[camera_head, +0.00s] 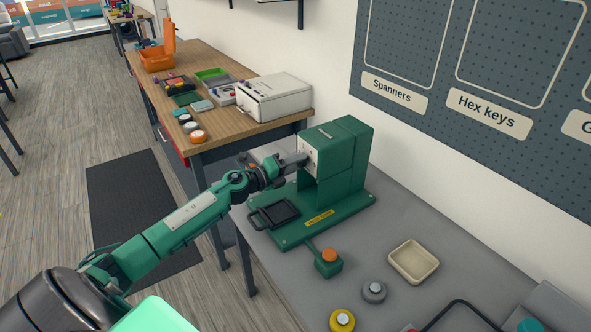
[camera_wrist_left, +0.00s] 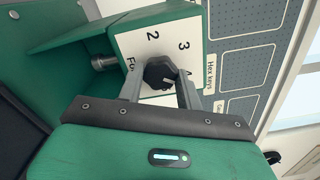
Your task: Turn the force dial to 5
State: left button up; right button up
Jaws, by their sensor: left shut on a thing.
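The force dial (camera_wrist_left: 160,73) is a black knob on the white face plate of a green press machine (camera_head: 350,150). In the left wrist view the plate (camera_wrist_left: 140,40) shows the numbers 2 and 3, with another numeral partly hidden behind a finger. My left gripper (camera_wrist_left: 160,84) is shut on the dial, with one finger on each side of it. In the head view my left gripper (camera_head: 303,158) is at the machine's front plate, and the dial is hidden. I cannot tell which number the dial points to. My right gripper is not in view.
The machine stands on a grey bench with a black tray (camera_head: 274,214) at its base. An orange-topped button box (camera_head: 328,263), a beige dish (camera_head: 413,262) and round pucks (camera_head: 374,291) lie nearby. A wooden bench (camera_head: 215,75) with boxes stands behind.

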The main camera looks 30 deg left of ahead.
pick_arm(q)
jog(key=shift+f+m+b, duration=0.25)
jog(key=shift+m+b, duration=0.35)
jog(key=shift+m, duration=0.4)
jog(key=shift+m+b, duration=0.65)
jog(key=shift+m, duration=0.25)
jog(key=m+b, duration=0.1)
jog(key=m, duration=0.1)
jog(key=shift+m+b, duration=0.3)
jog(key=shift+b, duration=0.1)
jog(key=shift+m+b, duration=0.7)
jog(key=shift+m, duration=0.5)
jog(key=shift+m+b, duration=0.7)
jog(key=shift+m, duration=0.6)
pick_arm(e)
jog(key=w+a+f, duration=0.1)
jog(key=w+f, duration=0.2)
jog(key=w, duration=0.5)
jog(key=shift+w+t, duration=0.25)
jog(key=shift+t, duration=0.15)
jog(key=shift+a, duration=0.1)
pick_arm(q)
jog(key=o, duration=1)
jog(key=shift+r, duration=0.1)
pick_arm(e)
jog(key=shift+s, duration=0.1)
